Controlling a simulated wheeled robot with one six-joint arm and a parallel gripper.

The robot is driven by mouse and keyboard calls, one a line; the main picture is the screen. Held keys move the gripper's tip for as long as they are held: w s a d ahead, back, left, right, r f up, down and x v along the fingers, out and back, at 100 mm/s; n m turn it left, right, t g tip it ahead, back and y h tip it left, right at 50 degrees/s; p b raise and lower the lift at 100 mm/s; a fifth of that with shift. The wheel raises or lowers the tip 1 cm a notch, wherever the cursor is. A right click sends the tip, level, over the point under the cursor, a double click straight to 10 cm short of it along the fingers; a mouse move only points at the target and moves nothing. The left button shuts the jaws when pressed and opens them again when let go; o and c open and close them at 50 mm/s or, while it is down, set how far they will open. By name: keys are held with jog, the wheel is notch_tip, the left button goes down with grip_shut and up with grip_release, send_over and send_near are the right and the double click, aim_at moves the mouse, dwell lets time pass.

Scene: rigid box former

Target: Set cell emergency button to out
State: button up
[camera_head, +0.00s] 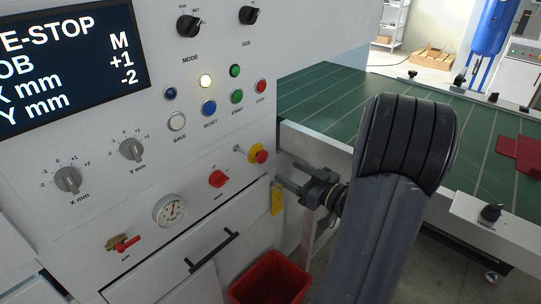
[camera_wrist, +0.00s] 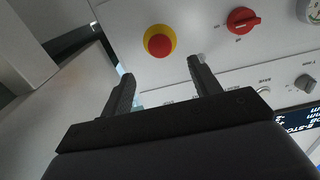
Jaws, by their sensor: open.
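The cell emergency button (camera_head: 259,155) is a red mushroom head on a yellow collar, low on the right of the white control panel. In the wrist view the red head (camera_wrist: 159,44) shows above and between my fingertips. My gripper (camera_head: 286,173) is open and empty, just right of and below the button in the head view. In the wrist view my gripper's two fingers (camera_wrist: 160,68) point toward the panel, apart from the button. The screen (camera_head: 65,60) reads E-STOP. I cannot tell how far the button head stands out.
A red rotary switch (camera_head: 219,178) sits left of the button, with a pressure gauge (camera_head: 169,211) beyond it. A yellow tag (camera_head: 278,198) hangs below. A red bin (camera_head: 270,279) stands on the floor. A green table (camera_head: 330,105) extends to the right.

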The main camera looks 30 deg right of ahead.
aim_at(265, 158)
jog(key=x, duration=0.8)
jog(key=shift+w+a, duration=0.1)
jog(key=shift+w, duration=0.3)
